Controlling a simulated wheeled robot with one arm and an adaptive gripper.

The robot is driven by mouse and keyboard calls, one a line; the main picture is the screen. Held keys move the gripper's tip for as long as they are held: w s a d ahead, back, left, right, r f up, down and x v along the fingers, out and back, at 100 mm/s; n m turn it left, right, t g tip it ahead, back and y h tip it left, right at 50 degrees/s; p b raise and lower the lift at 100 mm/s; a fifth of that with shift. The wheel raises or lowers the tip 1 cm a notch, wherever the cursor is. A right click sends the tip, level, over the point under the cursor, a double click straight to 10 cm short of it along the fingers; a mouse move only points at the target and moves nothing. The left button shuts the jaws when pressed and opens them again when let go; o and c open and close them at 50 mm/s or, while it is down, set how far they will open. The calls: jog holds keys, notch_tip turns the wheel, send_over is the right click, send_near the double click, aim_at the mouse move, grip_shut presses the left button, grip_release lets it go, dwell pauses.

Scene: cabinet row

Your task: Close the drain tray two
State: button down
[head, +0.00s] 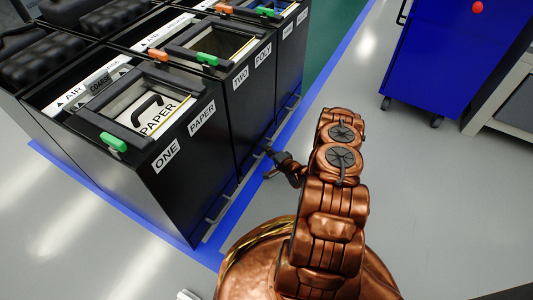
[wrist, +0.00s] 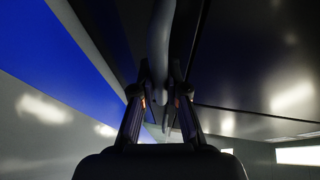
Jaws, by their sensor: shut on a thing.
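Cabinet two (head: 245,95), labelled TWO and POLY, stands in the black row. A thin bar handle runs low along its front, at the foot where drain tray two belongs. My gripper (head: 270,152) is down beside that foot, small and partly dark against the cabinet. In the wrist view my gripper (wrist: 161,98) has its two fingers on either side of a dark grey bar handle (wrist: 160,45) and is shut on it. The tray body is not clearly visible, and I cannot tell how far it stands out.
Cabinet one (head: 180,150), labelled ONE and PAPER, stands nearer, with a low bar at its foot. A blue floor line (head: 313,118) runs along the row. A blue wheeled cart (head: 445,60) stands at the upper right. Grey floor between is clear.

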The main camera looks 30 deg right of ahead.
jog(key=shift+w+a, duration=0.1)
jog(key=shift+w, duration=0.2)
jog(key=shift+s, duration=0.1)
jog(key=c, duration=1.2)
grip_release()
jog(key=s, duration=0.4)
jog(key=s+r, duration=0.1)
jog(key=s, duration=0.3)
jog(key=s+d+r, duration=0.1)
jog(key=s, duration=0.2)
jog(key=shift+s+r, duration=0.1)
jog(key=shift+s, duration=0.3)
